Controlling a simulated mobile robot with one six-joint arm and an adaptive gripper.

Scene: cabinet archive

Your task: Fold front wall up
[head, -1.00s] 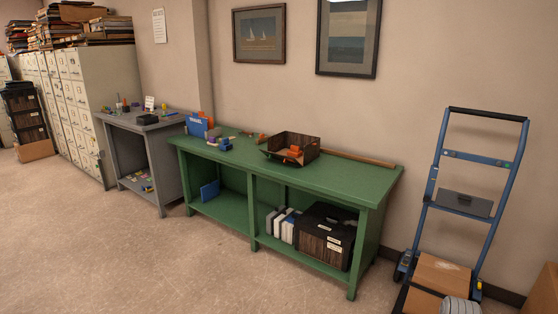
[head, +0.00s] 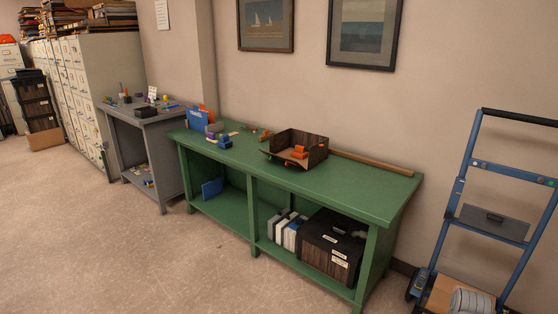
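A dark brown open box (head: 312,141) sits on the green table (head: 352,187) near its back edge, towards the right. Its back and side walls stand up. Its front side looks low and open, with the front wall seeming to lie down towards me. An orange object (head: 299,153) shows in the box's open front; its details are too small to tell. My gripper is not in view.
Small blue and grey objects (head: 221,140) and a blue folder (head: 199,119) are on the table's left part. A wooden strip (head: 372,163) lies along the back edge. A blue hand truck (head: 466,187) stands at right. Open floor (head: 140,255) lies in front.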

